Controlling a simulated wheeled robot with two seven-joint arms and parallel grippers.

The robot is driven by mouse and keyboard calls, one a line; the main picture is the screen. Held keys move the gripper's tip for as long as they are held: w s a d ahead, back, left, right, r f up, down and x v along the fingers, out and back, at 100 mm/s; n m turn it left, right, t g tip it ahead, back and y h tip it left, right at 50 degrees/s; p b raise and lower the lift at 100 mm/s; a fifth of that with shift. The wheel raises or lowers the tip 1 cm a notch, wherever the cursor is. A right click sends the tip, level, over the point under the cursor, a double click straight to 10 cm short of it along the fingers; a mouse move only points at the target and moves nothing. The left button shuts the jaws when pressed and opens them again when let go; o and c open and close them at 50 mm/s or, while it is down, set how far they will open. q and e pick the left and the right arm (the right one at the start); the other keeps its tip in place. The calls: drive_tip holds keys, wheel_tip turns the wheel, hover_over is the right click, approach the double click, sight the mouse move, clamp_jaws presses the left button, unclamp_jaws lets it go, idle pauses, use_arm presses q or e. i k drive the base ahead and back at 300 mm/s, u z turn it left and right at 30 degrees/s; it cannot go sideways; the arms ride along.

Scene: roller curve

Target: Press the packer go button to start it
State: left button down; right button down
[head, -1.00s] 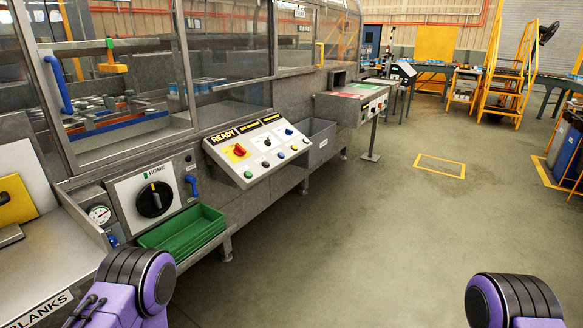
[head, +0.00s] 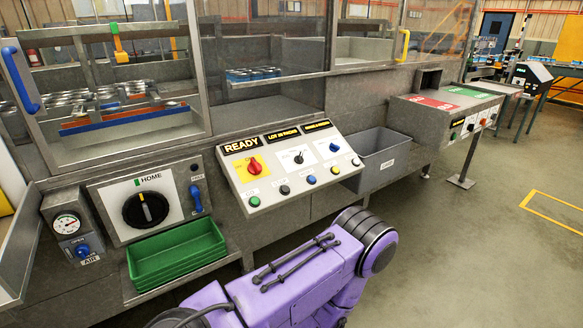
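The packer's sloped control panel (head: 290,169) is in the middle of the head view. It has a lit READY sign, a red switch on a yellow plate (head: 255,166), a black selector and a blue knob. A row of small buttons runs along its lower edge. The green button (head: 254,201) is at the left end of that row, with a small label above it that looks like GO. A purple arm of mine crosses the lower middle, below the panel and apart from it. Neither gripper shows.
Left of the panel are the HOME dial (head: 146,209), an air gauge (head: 67,224) and a green tray (head: 177,254). A grey bin (head: 384,158) and a second control station (head: 447,112) stand to the right. Open floor lies at the right.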

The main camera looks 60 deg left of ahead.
sight(254, 202)
drive_tip(key=u, duration=0.35)
drive_tip(key=i, duration=1.05)
drive_tip(key=u, duration=1.45)
drive_tip(key=i, duration=0.65)
drive_tip(key=u, duration=0.65)
